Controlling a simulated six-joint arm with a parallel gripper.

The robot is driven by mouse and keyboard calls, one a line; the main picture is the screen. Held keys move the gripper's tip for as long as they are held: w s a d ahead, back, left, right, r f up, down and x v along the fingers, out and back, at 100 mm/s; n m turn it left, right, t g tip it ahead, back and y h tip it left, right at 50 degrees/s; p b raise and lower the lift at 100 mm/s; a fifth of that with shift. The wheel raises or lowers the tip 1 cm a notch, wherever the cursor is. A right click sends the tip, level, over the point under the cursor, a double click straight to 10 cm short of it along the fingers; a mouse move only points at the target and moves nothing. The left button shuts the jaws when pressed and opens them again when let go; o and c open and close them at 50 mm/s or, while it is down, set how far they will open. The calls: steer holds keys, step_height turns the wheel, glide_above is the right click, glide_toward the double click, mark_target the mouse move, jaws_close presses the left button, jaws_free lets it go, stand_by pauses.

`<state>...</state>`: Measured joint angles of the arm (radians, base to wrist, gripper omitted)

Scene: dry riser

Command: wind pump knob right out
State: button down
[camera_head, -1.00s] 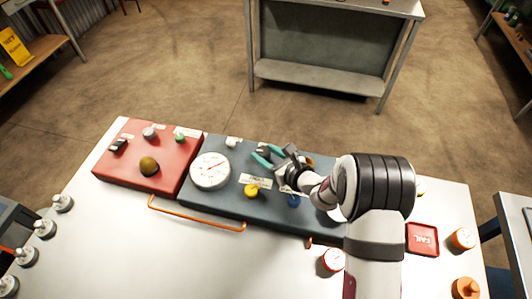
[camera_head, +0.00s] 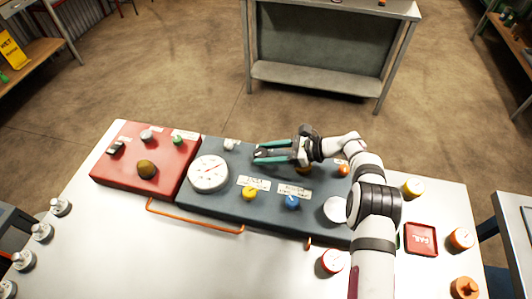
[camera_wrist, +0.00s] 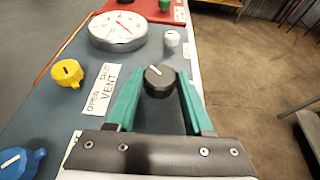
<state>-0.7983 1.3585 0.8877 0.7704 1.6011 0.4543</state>
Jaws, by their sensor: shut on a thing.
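The black pump knob (camera_wrist: 160,80), with a white pointer line on top, stands on the blue-grey panel (camera_head: 225,205). My gripper (camera_wrist: 160,78) has its two teal fingers on either side of the knob, shut on it. In the head view my gripper (camera_head: 256,155) lies almost level over the panel's far half, fingers pointing left. The knob is mostly hidden between the fingertips there. I cannot tell how far out the knob is wound.
A white gauge (camera_head: 208,172) and a small white knob (camera_head: 231,144) are left of my gripper. A yellow vent knob (camera_head: 249,193) and a blue knob (camera_head: 291,202) are nearer. A red panel (camera_head: 118,180) adjoins at left. An orange handle (camera_head: 195,217) runs along the front.

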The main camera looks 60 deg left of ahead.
steer(key=shift+n+g+h, duration=0.3)
steer(key=shift+n+g, duration=0.1)
steer(key=shift+c, duration=1.4)
jaws_free()
steer(key=v, duration=1.2)
steer(key=shift+r, duration=0.1)
